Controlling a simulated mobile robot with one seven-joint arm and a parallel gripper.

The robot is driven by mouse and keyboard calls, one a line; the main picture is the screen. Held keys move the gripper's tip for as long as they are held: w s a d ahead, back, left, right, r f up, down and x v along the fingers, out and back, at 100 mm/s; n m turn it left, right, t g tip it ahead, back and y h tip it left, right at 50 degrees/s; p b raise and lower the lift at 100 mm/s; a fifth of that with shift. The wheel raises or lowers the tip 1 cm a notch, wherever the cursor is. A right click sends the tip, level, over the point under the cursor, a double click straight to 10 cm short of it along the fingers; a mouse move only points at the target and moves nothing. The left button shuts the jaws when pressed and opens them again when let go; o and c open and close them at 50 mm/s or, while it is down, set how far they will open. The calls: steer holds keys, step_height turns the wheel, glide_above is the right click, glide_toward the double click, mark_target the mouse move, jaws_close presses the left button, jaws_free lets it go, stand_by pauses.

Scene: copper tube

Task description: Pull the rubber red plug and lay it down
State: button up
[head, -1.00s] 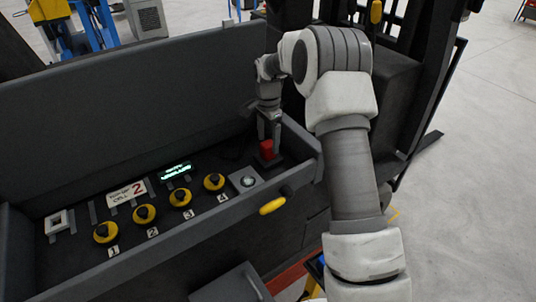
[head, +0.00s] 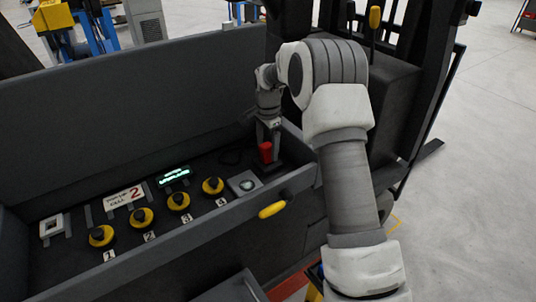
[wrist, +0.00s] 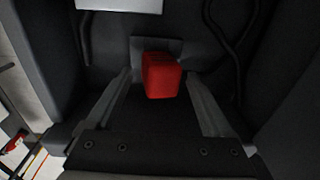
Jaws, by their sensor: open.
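The red plug (head: 265,152) stands upright at the right end of the dark panel. In the wrist view the red plug (wrist: 161,75) sits in front of a grey plate (wrist: 150,46), between my fingers. My gripper (head: 268,146) is over the plug with its fingers pointing down. In the wrist view my gripper (wrist: 160,88) is open, with a finger on each side of the plug and a gap on both sides. The plug's lower end is hidden.
Several yellow-and-black knobs (head: 179,201), a lit green display (head: 173,176) and a square grey button plate (head: 244,183) are left of the plug. The panel's raised walls surround this area. A yellow handle (head: 272,209) is on the front wall. Dark cables (wrist: 238,40) lie near the plug.

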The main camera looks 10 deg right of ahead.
mark_target(270, 148)
steer(key=shift+o, duration=0.2)
steer(key=shift+s+d+f+g, duration=0.2)
steer(key=shift+s+f, duration=0.25)
steer(key=shift+f, duration=0.3)
steer(key=shift+s+d+f+g, duration=0.2)
steer(key=shift+s+f, duration=0.25)
steer(key=shift+f, duration=0.3)
steer(key=shift+c, duration=1.2)
steer(key=shift+w+f, duration=0.25)
steer(key=shift+c, duration=1.3)
steer(key=shift+r, duration=0.1)
jaws_close()
steer(key=shift+r, duration=0.25)
steer(key=shift+w+a+r+p, duration=0.15)
steer(key=shift+r+p, duration=0.85)
steer(key=shift+r, duration=0.55)
steer(key=shift+w+a+r+p, duration=0.1)
steer(key=shift+r+p, duration=0.85)
steer(key=shift+r, duration=0.6)
steer(key=shift+a, duration=0.1)
